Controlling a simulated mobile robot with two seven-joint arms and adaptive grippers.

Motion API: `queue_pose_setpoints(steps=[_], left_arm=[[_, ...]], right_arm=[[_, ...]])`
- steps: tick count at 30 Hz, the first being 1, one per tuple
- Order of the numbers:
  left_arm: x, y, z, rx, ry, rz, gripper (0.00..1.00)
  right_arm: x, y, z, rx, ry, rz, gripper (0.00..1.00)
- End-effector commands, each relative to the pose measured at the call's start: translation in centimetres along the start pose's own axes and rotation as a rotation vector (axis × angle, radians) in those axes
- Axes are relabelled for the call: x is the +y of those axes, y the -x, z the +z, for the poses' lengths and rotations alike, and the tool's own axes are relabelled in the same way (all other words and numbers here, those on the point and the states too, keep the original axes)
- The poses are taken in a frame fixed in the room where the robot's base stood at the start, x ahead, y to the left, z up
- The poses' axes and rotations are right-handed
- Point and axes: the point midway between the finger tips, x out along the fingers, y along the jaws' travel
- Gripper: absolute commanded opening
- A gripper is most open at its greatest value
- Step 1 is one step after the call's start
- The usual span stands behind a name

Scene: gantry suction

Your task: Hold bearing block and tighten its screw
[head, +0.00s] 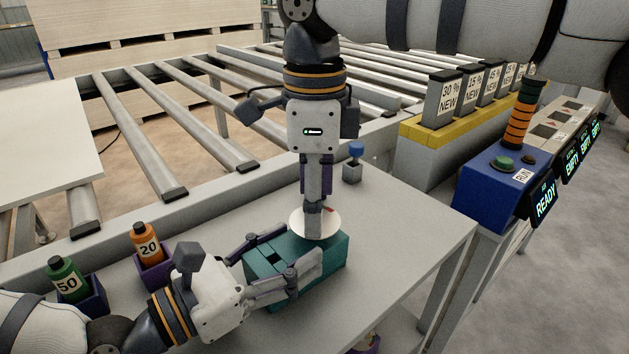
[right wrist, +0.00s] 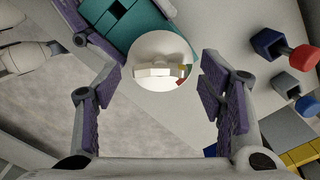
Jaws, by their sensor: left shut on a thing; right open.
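The teal bearing block (head: 335,262) sits on the grey table. My left gripper (head: 283,259) is shut on it, coming in from the left. A white disc (head: 331,222) lies over the block's top. In the right wrist view, a silver screw head (right wrist: 158,72) with flats shows at the disc's lower part, with small red and yellow marks beside it. My right gripper (head: 313,233) points down over the disc and hides part of it. In the right wrist view its purple-padded fingers (right wrist: 162,88) are open on either side of the screw head, apart from it.
A green bottle marked 50 (head: 68,281) and an orange bottle marked 20 (head: 147,241) stand in holders at left. A blue-knobbed piece (head: 355,150) stands behind the block. A roller conveyor (head: 205,128) lies behind; a blue control box (head: 490,185) is at right.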

Motion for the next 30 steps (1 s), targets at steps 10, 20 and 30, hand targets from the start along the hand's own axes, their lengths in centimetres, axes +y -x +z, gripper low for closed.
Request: queue_pose_setpoints(steps=[10,20,30], left_arm=[[0.0,0.0,0.0,0.001,-0.001,0.000,0.00],[0.0,0.0,0.0,0.001,0.000,-0.001,0.00],[0.0,0.0,0.0,0.001,0.000,-0.001,0.00]], right_arm=[[0.0,8.7,0.1,-0.002,-0.001,-0.004,0.63],[0.1,11.6,0.1,-0.001,0.000,0.000,0.63],[0.0,10.8,-0.1,0.002,0.002,0.000,0.63]])
